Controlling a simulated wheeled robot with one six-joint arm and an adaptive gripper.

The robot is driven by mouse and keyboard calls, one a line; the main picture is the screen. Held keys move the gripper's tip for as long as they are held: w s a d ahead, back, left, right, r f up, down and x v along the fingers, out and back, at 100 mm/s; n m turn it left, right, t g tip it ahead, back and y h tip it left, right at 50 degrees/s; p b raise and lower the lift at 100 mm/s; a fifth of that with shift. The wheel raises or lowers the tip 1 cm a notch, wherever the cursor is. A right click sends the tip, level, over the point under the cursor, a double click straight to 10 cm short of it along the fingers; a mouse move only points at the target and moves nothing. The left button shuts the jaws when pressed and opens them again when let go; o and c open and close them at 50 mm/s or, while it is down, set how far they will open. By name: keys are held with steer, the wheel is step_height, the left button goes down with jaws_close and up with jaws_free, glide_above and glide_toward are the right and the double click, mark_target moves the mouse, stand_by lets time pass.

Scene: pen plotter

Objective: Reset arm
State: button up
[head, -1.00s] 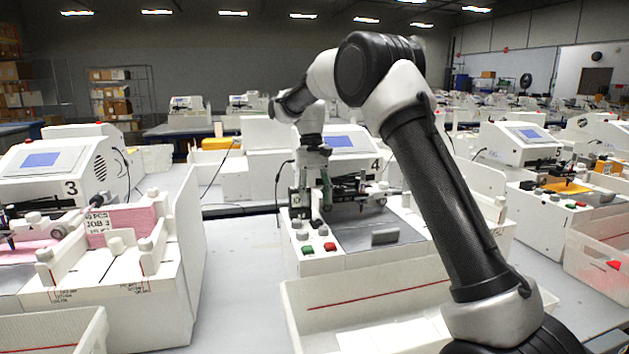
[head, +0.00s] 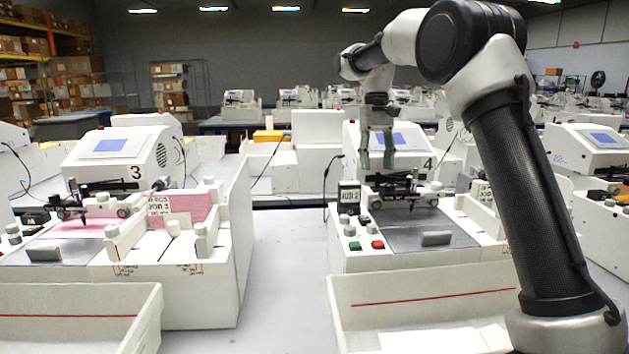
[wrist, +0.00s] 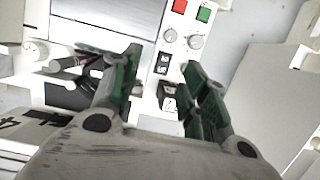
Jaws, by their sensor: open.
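My arm stands at the right of the head view and reaches back over the plotter marked 4 (head: 405,262). My gripper (head: 376,150) hangs with its fingers pointing down, in front of that plotter's screen and above its pen carriage. In the wrist view my gripper (wrist: 160,95) shows two green-padded fingers spread apart with nothing between them. Below the fingers are the plotter's red button (wrist: 180,6), green button (wrist: 204,14), knobs and a small counter. The plotter's grey bed (head: 430,232) is bare apart from a small grey block (head: 436,238).
The plotter marked 3 (head: 240,270), holding pink cards (head: 186,209), stands at the left. White bins (head: 345,318) sit in front of both plotters. A bare strip of table (head: 285,260) lies between them. More machines and box shelves stand behind.

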steer(key=s+d+r+t, duration=0.2)
steer(key=s+d+r, duration=0.15)
steer(key=s, duration=0.55)
steer(key=s+d+r+t, duration=0.2)
steer(key=s+d, duration=0.3)
steer(key=s, duration=0.4)
steer(key=s+d+f+t, duration=0.1)
steer(key=s+f, duration=0.3)
steer(key=s, duration=0.4)
steer(key=s+d+f+t, duration=0.2)
steer(key=s+f, duration=0.3)
steer(key=s, duration=0.4)
steer(key=shift+s+d, duration=0.3)
steer(key=shift+d, duration=0.3)
steer(key=shift+o, duration=0.2)
steer(key=shift+f, duration=0.1)
